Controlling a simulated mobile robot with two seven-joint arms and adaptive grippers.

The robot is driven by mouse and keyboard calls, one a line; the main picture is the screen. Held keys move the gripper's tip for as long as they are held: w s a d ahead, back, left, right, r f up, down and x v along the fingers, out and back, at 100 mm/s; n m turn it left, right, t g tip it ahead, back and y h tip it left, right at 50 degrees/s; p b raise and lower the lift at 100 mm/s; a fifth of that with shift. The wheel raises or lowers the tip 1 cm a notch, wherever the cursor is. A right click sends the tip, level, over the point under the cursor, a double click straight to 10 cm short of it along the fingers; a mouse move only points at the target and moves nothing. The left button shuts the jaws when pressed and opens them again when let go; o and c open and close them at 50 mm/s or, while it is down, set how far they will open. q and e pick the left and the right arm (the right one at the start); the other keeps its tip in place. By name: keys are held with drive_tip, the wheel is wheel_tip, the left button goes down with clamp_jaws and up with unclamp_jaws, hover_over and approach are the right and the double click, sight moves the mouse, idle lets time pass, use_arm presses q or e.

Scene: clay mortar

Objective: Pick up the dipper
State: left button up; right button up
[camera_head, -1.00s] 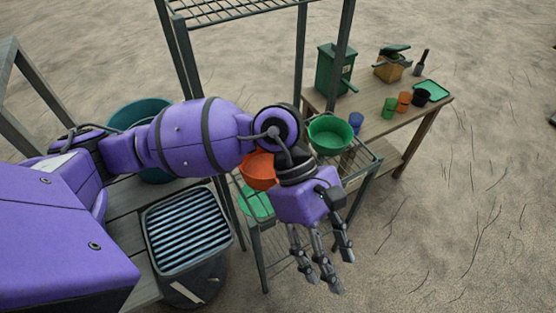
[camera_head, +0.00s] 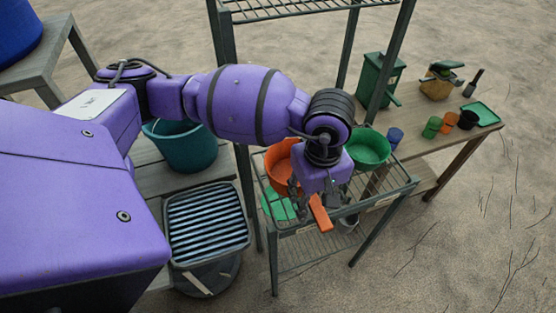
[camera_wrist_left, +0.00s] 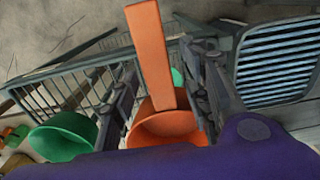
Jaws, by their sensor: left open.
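The orange dipper has a round bowl (camera_head: 279,158) and a flat, straight handle (camera_head: 320,213). It rests on the wire rack shelf beside the green bowl. My left gripper (camera_head: 318,203) is low over the shelf, at the dipper's handle. In the left wrist view the handle (camera_wrist_left: 150,55) runs between the two spread finger sides of the gripper (camera_wrist_left: 163,85), with the dipper's bowl (camera_wrist_left: 168,128) below. The fingers are open, and I cannot tell if any touches the handle. My wrist hides part of the dipper in the head view. My right gripper is not in view.
A green bowl (camera_head: 368,148) stands close to the right on the metal rack (camera_head: 312,239). A flat green item (camera_head: 277,206) lies on the rack's left. A wooden table (camera_head: 440,137) with several cups is behind right. A teal bucket (camera_head: 186,150) and a slatted bin (camera_head: 206,222) are left.

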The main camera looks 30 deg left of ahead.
use_arm(q)
drive_tip(key=shift+f, duration=0.2)
clamp_jaws()
drive_tip(key=shift+r, duration=0.15)
